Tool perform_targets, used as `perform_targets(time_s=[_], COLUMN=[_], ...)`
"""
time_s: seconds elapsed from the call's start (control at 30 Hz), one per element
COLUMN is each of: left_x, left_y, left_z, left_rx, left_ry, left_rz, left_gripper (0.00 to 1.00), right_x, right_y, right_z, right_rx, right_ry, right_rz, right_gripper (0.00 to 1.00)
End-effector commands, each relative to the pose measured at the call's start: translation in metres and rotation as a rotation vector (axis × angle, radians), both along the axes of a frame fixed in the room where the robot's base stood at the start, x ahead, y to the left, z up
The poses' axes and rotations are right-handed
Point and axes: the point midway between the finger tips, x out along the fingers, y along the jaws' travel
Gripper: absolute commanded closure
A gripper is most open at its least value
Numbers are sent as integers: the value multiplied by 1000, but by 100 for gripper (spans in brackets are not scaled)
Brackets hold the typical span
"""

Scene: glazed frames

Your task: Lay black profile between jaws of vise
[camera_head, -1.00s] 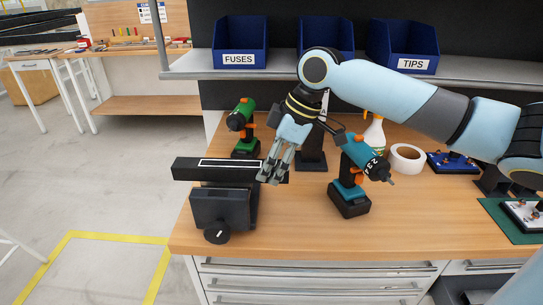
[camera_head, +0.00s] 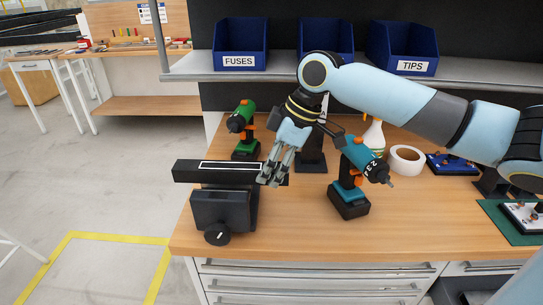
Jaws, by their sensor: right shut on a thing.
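The black profile (camera_head: 195,172) is a long bar with a pale line along its top. It lies level across the top of the vise (camera_head: 222,208), a dark block with a round knob at its front. Its left end sticks out past the vise and its right end reaches my right gripper. My right gripper (camera_head: 271,179) is shut on the profile near that right end, with fingers pointing down. The jaws of the vise are mostly hidden under the profile, so I cannot tell how deep it sits. My left gripper is not in view.
A green drill (camera_head: 243,120) stands behind the vise. A teal drill (camera_head: 358,172) stands to the right of my right gripper. A tape roll (camera_head: 406,159) lies further right. Blue bins (camera_head: 240,45) stand on the shelf above. The bench front (camera_head: 300,230) is clear.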

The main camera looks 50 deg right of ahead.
Motion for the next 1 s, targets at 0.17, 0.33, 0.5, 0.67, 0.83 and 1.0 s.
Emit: perform_targets(time_s=[0.17,0.33,0.5,0.67,0.83,1.0], left_x=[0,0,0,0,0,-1], left_y=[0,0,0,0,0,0], left_z=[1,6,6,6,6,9], left_rx=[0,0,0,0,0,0], left_ry=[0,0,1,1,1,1], left_rz=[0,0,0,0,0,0], left_gripper=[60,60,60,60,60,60], right_x=[0,0,0,0,0,0], right_y=[0,0,0,0,0,0], right_z=[1,2,1,1,1,1], right_rx=[1,1,0,0,0,0], right_ry=[-1,-1,-2,-2,-2,-1], right_rz=[0,0,1,1,1,0], right_gripper=[100,100,100,100,100,100])
